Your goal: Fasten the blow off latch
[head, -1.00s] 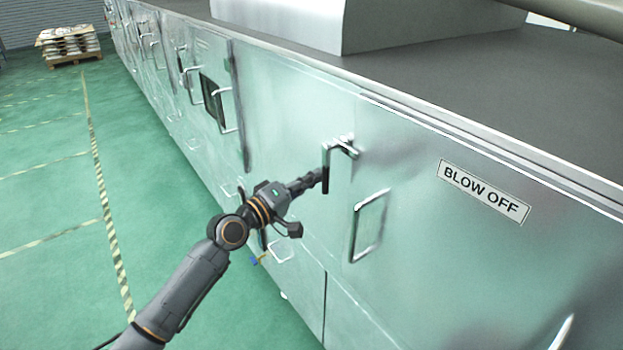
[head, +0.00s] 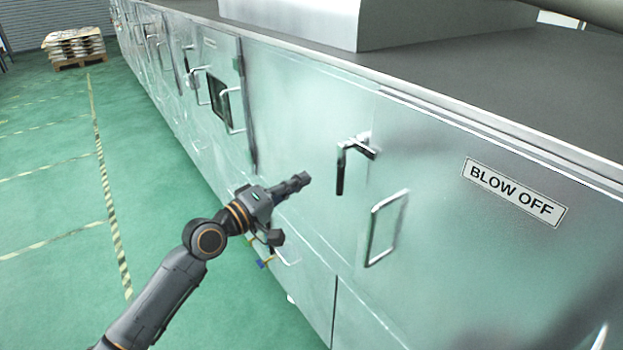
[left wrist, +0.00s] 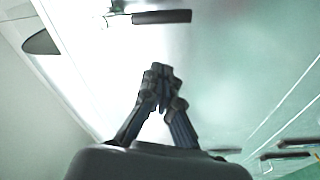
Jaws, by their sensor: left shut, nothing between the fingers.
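The blow off latch (head: 341,172) is a metal lever with a black grip. It hangs straight down on the machine's side, left of the BLOW OFF label (head: 513,192). In the left wrist view the latch (left wrist: 162,17) shows at the top, beyond the fingertips. My left gripper (head: 304,179) is shut and empty, left of the latch and apart from it. In the left wrist view its fingers (left wrist: 160,72) meet at the tips. My right gripper is not in view.
A metal door handle (head: 372,235) sits below and right of the latch. More handles and a small window (head: 217,98) line the long metal machine to the left. Green floor with striped lines is clear at left. A loaded pallet (head: 74,47) stands far back.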

